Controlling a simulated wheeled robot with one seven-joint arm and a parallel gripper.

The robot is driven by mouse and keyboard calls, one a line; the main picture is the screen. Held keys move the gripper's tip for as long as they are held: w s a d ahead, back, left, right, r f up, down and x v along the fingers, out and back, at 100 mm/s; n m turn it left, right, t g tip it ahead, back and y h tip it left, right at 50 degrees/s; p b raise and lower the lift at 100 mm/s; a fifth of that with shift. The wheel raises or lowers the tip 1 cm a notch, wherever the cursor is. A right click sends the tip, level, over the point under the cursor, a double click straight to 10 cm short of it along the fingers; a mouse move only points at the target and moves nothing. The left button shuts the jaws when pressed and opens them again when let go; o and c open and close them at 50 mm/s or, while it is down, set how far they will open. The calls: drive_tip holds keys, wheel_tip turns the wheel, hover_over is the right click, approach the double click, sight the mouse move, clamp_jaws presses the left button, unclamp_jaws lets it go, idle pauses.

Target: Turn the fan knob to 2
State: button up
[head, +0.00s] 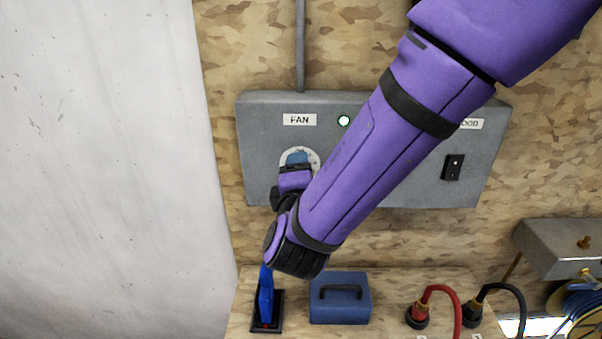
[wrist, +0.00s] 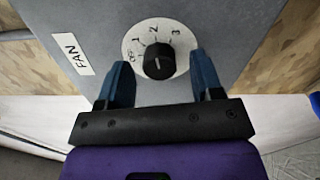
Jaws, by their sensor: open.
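The fan knob (wrist: 159,63) is a black round knob on a white dial (wrist: 137,33) marked OFF, 1, 2 and 3. A short pale mark shows on the knob; which number it points to is hard to tell. The dial sits on the grey control box (head: 390,120), beside the FAN label (head: 299,120). My gripper (wrist: 161,60) is open, its two blue fingers to either side of the knob in the wrist view, with gaps on both sides. How far the tips reach along the knob is unclear. In the head view my gripper (head: 297,160) covers the knob and part of the dial (head: 314,155).
A lit round lamp (head: 344,121) and a black rocker switch (head: 454,167) are on the box. Below stand a blue lever (head: 265,297), a blue case (head: 340,300), and red (head: 440,290) and black (head: 505,288) cables. A pale wall (head: 100,150) is at left.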

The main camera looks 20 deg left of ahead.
drive_tip(key=v, duration=1)
